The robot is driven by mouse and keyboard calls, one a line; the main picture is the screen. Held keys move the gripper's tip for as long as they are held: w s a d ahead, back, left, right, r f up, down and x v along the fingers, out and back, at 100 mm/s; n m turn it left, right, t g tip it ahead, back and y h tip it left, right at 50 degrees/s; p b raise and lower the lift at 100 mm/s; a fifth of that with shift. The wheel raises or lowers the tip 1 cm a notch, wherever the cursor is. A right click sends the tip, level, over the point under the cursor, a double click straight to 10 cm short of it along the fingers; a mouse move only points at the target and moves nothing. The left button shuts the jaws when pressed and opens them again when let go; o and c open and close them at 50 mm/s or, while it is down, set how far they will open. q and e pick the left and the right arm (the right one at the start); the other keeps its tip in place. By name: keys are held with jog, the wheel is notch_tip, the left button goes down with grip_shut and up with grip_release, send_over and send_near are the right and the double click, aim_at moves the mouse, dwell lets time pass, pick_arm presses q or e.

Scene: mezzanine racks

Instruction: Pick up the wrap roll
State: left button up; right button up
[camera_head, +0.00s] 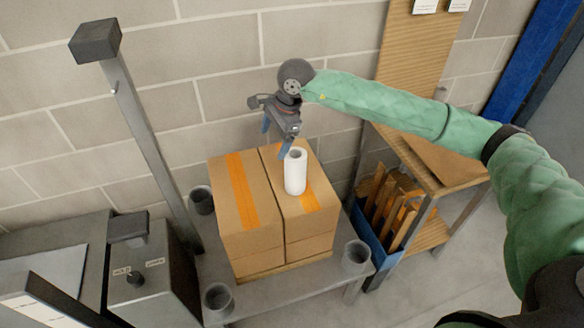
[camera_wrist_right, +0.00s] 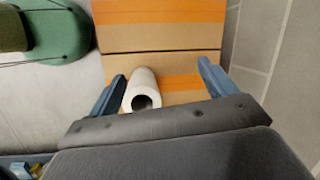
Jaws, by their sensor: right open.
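The wrap roll (camera_head: 295,172) is a white hollow cylinder standing upright on top of the cardboard boxes (camera_head: 232,205). My right gripper (camera_head: 276,140) is above and just behind the roll, its blue fingers pointing down. In the right wrist view the roll (camera_wrist_right: 143,90) shows between the two open fingers (camera_wrist_right: 162,88), nearer the left one. The gripper is open and holds nothing. I cannot tell whether a finger touches the roll. My left gripper is not in view.
The boxes have orange tape and sit on a grey table (camera_head: 290,288) with several grey cups (camera_head: 356,256) at its corners. A brick wall (camera_head: 200,90) is close behind. A grey post (camera_head: 140,120) stands left. A wooden shelf (camera_head: 430,170) with a blue bin (camera_head: 372,238) stands right.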

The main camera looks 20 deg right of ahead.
aim_at(296, 149)
jog(key=shift+s+d+f+n+g+h+p, duration=0.2)
jog(key=shift+s+d+f+n+h, duration=0.3)
jog(key=shift+d, duration=0.4)
jog(key=shift+s+d+f+n+g+h+p, duration=0.15)
jog(key=shift+s+d+f+n+g+h, duration=0.15)
jog(key=shift+d+f+h, duration=0.45)
jog(key=shift+s+d+f+n+g+h+p, duration=0.15)
jog(key=shift+s+d+f+n+h, duration=0.25)
jog(key=shift+d, duration=0.65)
pick_arm(q)
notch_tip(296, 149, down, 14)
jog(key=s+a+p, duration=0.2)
jog(key=p, duration=0.1)
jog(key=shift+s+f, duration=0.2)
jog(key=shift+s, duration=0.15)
pick_arm(e)
jog(key=shift+f, duration=2.6)
jog(key=c, duration=1.3)
jog(key=shift+o, duration=0.2)
jog(key=shift+r, duration=0.1)
